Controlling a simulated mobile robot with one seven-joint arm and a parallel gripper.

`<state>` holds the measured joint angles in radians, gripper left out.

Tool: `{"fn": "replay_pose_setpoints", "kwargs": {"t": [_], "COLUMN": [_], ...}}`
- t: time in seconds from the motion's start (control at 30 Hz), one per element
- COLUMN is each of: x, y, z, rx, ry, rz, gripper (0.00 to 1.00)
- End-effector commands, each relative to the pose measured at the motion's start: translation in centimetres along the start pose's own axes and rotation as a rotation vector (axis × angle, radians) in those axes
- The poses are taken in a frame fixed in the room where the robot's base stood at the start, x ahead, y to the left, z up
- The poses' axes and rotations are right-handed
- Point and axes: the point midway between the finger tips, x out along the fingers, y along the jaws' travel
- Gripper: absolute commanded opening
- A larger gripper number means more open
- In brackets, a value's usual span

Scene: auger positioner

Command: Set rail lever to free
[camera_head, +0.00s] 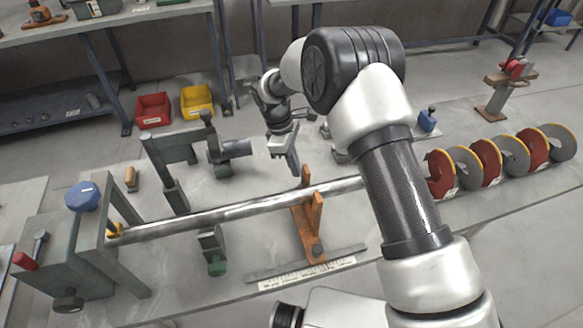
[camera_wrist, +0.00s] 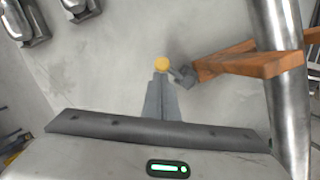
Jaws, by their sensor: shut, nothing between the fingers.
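My gripper (camera_head: 294,168) is shut and empty, above the bench behind the shaft and the orange support. Its closed fingers (camera_wrist: 160,82) point at a small yellow knob (camera_wrist: 161,64) in the wrist view. The knob appears just past the fingertips; I cannot tell whether they touch. A short dark grey lever part (camera_wrist: 183,76) sits between the knob and the orange support (camera_wrist: 235,64). I take it as the rail lever, but its setting cannot be read. In the head view the orange support (camera_head: 308,222) stands under the shaft; the lever is not distinguishable there.
The long metal shaft (camera_head: 235,212) crosses the bench, beside my gripper in the wrist view. Red and grey auger discs (camera_head: 485,162) are at its right. A grey upright frame (camera_head: 172,165) and a blue-knobbed headstock (camera_head: 60,240) stand left. A scale rail (camera_head: 306,273) lies in front.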

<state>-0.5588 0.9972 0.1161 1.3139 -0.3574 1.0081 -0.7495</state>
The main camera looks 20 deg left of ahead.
Motion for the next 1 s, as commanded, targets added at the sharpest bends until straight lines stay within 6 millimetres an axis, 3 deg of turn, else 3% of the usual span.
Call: {"fn": "replay_pose_setpoints", "kwargs": {"t": [0.5, 1.0], "x": [0.6, 0.8], "y": [-0.2, -0.6], "z": [2.4, 3.2], "rx": [0.425, 0.585], "ry": [-0.002, -0.003], "rz": [-0.107, -0.148], "gripper": [0.0, 0.0]}}
